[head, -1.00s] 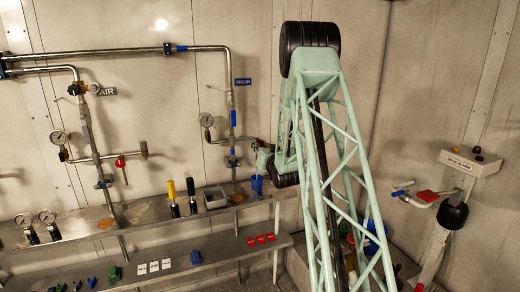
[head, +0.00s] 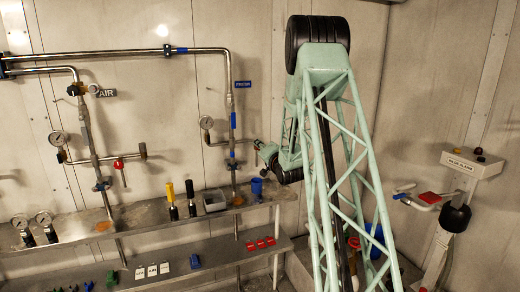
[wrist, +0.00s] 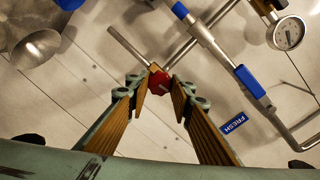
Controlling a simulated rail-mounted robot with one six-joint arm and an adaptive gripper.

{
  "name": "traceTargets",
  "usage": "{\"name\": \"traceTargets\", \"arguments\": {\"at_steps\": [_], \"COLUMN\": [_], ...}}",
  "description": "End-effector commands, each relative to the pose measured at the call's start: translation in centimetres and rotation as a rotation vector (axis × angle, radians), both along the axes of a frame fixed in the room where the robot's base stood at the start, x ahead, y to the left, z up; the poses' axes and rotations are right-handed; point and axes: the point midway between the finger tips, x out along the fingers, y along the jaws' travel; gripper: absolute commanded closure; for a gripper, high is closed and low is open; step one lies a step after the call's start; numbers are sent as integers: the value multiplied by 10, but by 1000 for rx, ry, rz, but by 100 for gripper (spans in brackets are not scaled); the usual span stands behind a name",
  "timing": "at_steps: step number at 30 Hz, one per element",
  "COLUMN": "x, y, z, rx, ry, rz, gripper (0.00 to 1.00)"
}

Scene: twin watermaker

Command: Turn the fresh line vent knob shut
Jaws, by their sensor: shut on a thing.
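The red vent knob (wrist: 159,81) is at the end of a short branch pipe, between my fingertips in the wrist view. My gripper (wrist: 160,85) is shut on it, with a finger on each side. The fresh line (wrist: 207,38) carries blue bands and a blue FRESH sign (wrist: 233,124). In the head view the fresh line (head: 233,142) runs down the wall, with its FRESH sign (head: 243,84) beside it. My arm's end is beside its branch there. The knob cannot be made out in that view.
A pressure gauge (head: 206,122) sits left of the fresh line. A blue cup (head: 257,186) and a grey bin (head: 214,200) stand on the shelf below. The air line with its red-handled valve (head: 119,164) is farther left. An alarm stand (head: 470,163) is at right.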

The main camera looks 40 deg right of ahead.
Motion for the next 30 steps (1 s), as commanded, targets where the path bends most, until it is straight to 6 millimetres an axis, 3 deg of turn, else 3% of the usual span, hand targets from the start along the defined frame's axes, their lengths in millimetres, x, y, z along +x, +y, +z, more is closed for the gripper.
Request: {"name": "traceTargets", "arguments": {"at_steps": [10,26,27,30], "x": [0,0,0,0], "y": [-1,-1,-1,-1], "z": [0,0,0,0], "rx": [132,157,157,156], "ry": [-44,-53,-53,-52], "rz": [0,-1,-1,-1], "gripper": [90,90,77,68]}}
